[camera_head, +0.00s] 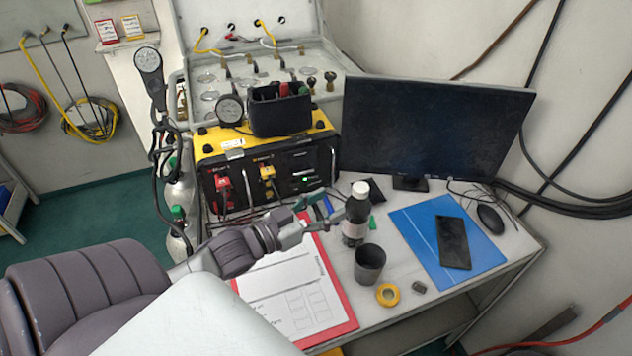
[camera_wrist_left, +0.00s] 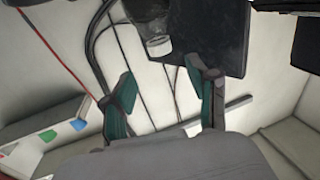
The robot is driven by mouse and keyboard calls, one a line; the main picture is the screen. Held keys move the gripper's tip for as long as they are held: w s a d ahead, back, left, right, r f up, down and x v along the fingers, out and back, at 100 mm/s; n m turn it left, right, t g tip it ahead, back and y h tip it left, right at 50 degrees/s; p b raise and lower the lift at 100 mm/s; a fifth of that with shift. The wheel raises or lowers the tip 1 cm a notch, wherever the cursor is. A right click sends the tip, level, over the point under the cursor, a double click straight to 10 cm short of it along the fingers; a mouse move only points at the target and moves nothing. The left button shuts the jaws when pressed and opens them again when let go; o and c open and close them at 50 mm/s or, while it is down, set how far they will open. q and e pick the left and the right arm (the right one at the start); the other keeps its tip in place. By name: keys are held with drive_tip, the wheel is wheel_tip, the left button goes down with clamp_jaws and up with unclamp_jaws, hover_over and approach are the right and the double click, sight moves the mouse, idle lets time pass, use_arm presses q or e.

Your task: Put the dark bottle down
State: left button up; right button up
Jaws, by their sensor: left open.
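The dark bottle (camera_head: 355,222) with a white cap stands upright on the white desk, just behind the grey cup. My left gripper (camera_head: 326,211) is open at the bottle's left, above the red clipboard's far end. In the head view one finger reaches close to the bottle; I cannot tell whether it touches. In the left wrist view the bottle (camera_wrist_left: 151,20) shows at the top, beyond the open left gripper (camera_wrist_left: 165,78) and not between its fingers. My right gripper is not in view.
The grey cup (camera_head: 369,264), yellow tape roll (camera_head: 387,294) and red clipboard (camera_head: 347,317) lie close by. A blue folder (camera_head: 414,232) with a phone (camera_head: 453,242) lies right. The monitor (camera_head: 432,130) and yellow-black air panel (camera_head: 270,175) stand behind.

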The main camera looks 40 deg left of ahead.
use_arm(q)
drive_tip(key=shift+v, duration=1.25)
